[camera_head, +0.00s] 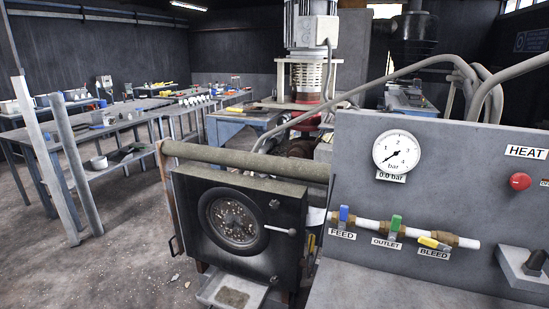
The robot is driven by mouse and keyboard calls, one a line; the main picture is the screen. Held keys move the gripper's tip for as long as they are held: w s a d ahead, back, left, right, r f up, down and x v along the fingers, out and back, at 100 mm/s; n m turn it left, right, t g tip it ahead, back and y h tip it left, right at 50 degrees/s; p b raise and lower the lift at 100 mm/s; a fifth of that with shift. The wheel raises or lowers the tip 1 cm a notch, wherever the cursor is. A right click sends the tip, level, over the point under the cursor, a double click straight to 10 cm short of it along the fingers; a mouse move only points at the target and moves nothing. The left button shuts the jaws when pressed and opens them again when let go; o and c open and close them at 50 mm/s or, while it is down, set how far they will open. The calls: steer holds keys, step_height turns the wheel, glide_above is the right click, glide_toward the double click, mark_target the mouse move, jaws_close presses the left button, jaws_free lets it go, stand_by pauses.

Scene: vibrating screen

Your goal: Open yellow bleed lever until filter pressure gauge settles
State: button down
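The yellow bleed lever (434,243) sits on a brass valve at the right end of a short white pipe, above a "BLEED" label. It lies nearly along the pipe, slightly tilted. The round white filter pressure gauge (397,151) is on the grey panel above. Its needle points to the lower left, and the label below it (391,177) reads 0.0 bar. The blue feed lever (344,214) and the green outlet lever (395,223) stand upright on the same pipe. My gripper is not in view.
A red button (520,181) sits under a "HEAT" label on the grey panel (455,205). A dark-knobbed box (524,268) is at the lower right. A black filter housing (238,222) with a round window stands left of the pipe. Workbenches (100,130) line the left.

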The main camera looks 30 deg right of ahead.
mark_target(430, 244)
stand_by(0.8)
